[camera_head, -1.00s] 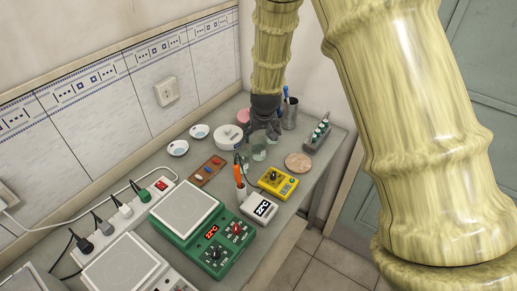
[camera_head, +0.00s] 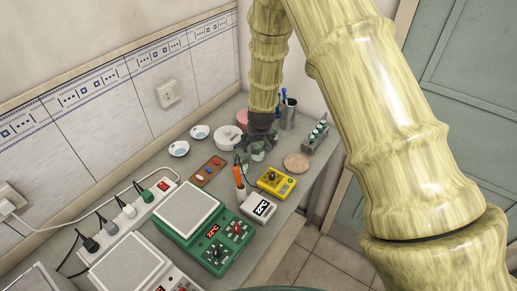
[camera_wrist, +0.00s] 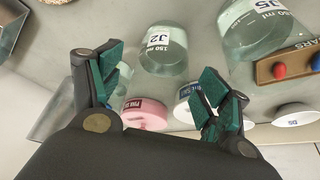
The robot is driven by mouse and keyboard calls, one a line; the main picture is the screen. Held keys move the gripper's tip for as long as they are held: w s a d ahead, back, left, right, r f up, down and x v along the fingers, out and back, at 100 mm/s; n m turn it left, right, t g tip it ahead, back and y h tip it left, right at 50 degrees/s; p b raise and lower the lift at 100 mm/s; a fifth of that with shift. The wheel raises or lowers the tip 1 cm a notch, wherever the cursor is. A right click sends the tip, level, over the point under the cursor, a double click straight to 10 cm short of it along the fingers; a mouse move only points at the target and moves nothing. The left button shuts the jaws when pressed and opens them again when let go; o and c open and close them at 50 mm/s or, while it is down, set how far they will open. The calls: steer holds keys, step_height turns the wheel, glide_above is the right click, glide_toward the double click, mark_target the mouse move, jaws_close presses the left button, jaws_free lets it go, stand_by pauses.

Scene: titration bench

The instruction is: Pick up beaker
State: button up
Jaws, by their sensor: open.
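The beaker labelled J2 (camera_wrist: 163,55) is at upper middle, just beyond my fingertips. The beaker labelled J5 (camera_wrist: 262,38) is at upper right. My gripper (camera_wrist: 160,78) is open, its green-padded fingers spread on either side of the J2 beaker's lower end in the picture, with nothing between the pads. In the head view my gripper (camera_head: 260,137) hangs low over the bench, just above clear glassware (camera_head: 257,154). The fingers partly hide it, and contact cannot be told.
A pink-lidded jar (camera_wrist: 145,114) and white jar (camera_wrist: 184,106) stand close to the fingers. A brown board (camera_head: 207,170), yellow meter (camera_head: 276,182), cork disc (camera_head: 297,162), vial rack (camera_head: 316,138), metal cup (camera_head: 289,115) and green hotplate (camera_head: 205,222) crowd the bench.

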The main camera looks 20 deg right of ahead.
steer(key=shift+f, duration=0.1)
steer(key=shift+c, duration=0.4)
steer(key=c, duration=1)
steer(key=shift+c, duration=0.6)
steer(key=shift+r, duration=0.25)
